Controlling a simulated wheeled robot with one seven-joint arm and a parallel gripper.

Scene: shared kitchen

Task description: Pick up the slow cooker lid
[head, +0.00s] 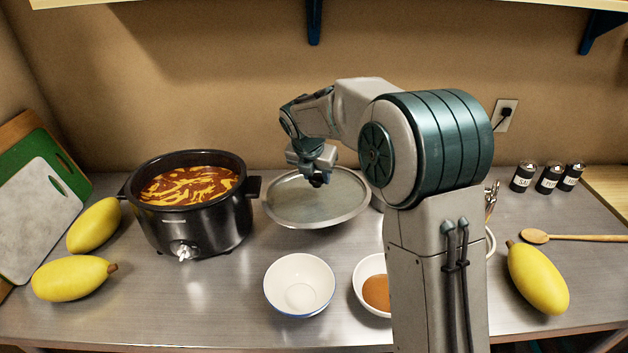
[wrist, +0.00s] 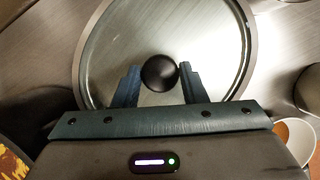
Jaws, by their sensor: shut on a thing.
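The slow cooker lid (head: 290,205) is a round glass disc with a metal rim and a black knob. It is over the counter just right of the black slow cooker (head: 200,225); I cannot tell whether it touches the counter. My gripper (head: 316,180) is above the lid's middle and shut on its knob. In the wrist view the black knob (wrist: 159,73) sits between the two fingers of my gripper (wrist: 160,78), with the glass of the lid (wrist: 110,55) around it. The slow cooker is uncovered and full of red and yellow food.
Yellow squashes lie at the left (head: 75,278) and right (head: 538,278). Spice jars (head: 549,178) and a wooden spoon (head: 575,237) are at the right.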

